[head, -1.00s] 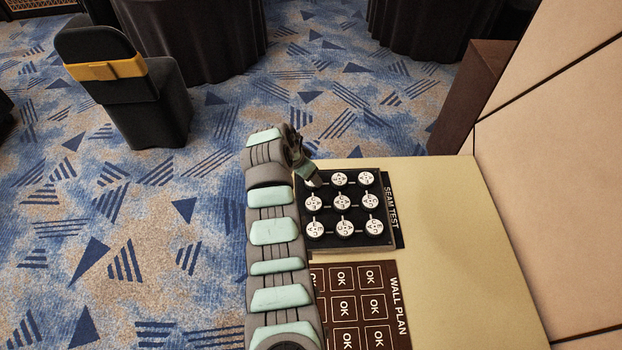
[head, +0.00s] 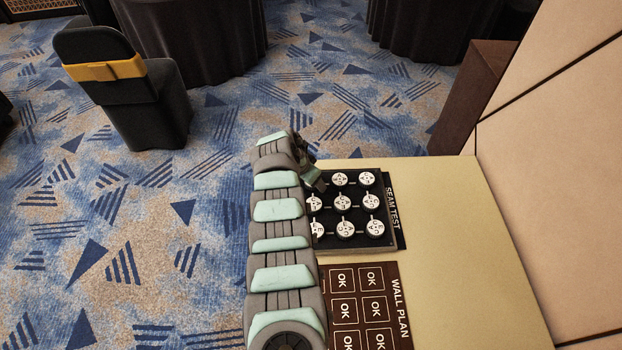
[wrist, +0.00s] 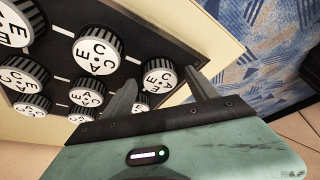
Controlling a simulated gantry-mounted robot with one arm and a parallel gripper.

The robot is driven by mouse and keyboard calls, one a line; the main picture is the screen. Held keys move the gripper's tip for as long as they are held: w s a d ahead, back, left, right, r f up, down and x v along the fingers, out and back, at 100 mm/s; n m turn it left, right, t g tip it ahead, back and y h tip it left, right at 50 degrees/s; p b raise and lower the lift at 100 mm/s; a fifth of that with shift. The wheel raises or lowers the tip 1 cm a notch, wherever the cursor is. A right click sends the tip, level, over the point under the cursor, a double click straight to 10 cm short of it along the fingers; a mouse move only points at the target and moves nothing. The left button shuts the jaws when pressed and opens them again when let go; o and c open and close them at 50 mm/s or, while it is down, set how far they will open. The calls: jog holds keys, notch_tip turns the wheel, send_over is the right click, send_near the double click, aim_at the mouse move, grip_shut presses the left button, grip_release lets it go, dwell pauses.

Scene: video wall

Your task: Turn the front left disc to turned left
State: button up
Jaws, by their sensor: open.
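The black SEAM TEST board (head: 322,241) carries rows of round white-faced discs with dark letters and ribbed sides. Going by its lettering, the front left disc appears to be the top-left corner one in the head view, hidden there behind my gripper (head: 315,182). In the wrist view this corner disc (wrist: 160,78) shows with letters such as C and E; I cannot tell exactly how it is turned. My gripper (wrist: 163,82) is open, with one finger on either side of that disc in the picture. I cannot tell whether the fingers touch it.
Neighbouring discs (head: 340,179) stand close beside it on the board. A brown WALL PLAN card (head: 391,309) with OK squares lies below. The cream tabletop (head: 450,240) is clear to the right, beside a beige panel (head: 570,180). A black chair (head: 130,95) stands away on the carpet.

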jog(key=c, duration=1.4)
jog(key=shift+r+p, duration=0.15)
jog(key=shift+p, duration=0.4)
